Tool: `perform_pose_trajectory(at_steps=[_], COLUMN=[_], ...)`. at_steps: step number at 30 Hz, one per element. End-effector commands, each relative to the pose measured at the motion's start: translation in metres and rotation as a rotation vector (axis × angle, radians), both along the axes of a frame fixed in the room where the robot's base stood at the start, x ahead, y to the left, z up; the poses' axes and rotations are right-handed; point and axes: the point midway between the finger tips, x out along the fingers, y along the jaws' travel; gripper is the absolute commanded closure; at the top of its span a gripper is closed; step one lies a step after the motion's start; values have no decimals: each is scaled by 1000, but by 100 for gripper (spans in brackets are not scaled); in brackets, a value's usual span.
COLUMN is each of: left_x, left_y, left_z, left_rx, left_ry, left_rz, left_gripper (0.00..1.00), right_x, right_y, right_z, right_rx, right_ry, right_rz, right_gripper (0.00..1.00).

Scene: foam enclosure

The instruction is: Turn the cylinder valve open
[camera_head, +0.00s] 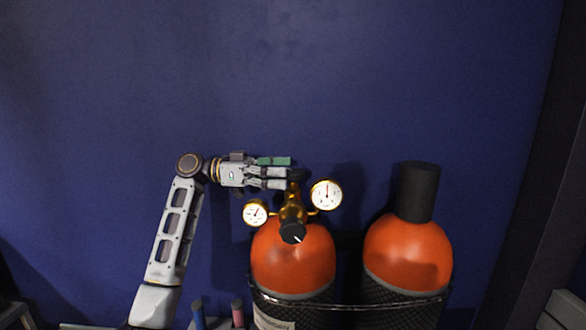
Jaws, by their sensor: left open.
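The left cylinder (293,262) is orange and carries a brass regulator (291,207) with two round gauges, a left one (255,213) and a right one (327,194). A black knob (292,233) with a white mark sits at the regulator's front. A dark valve handwheel (297,174) is at the top of the brass stem. My left gripper (288,177) reaches in from the left, level with the handwheel. It is open, with its fingertips at the handwheel's left side; whether they touch it I cannot tell. My right gripper is out of view.
A second orange cylinder (407,255) with a black cap (416,192) stands to the right. A metal rail (349,307) runs across the front of both cylinders. A blue wall (300,80) is behind, with free room above. A dark post (540,180) stands at the right.

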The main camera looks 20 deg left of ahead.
Motion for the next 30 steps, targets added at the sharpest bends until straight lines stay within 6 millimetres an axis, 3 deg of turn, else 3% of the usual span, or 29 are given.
perform_pose_trajectory(at_steps=[9, 21, 30], left_x=[5, 6, 6], left_y=[-28, -32, -32], left_z=[1, 0, 0], left_rx=[0, 1, 0], left_ry=[1, 0, 0], left_rz=[-1, -1, -1], left_gripper=[31, 32, 71], right_x=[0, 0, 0], right_y=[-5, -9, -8], right_z=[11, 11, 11], right_rx=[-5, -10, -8], right_ry=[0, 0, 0], right_rz=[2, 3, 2], right_gripper=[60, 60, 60])
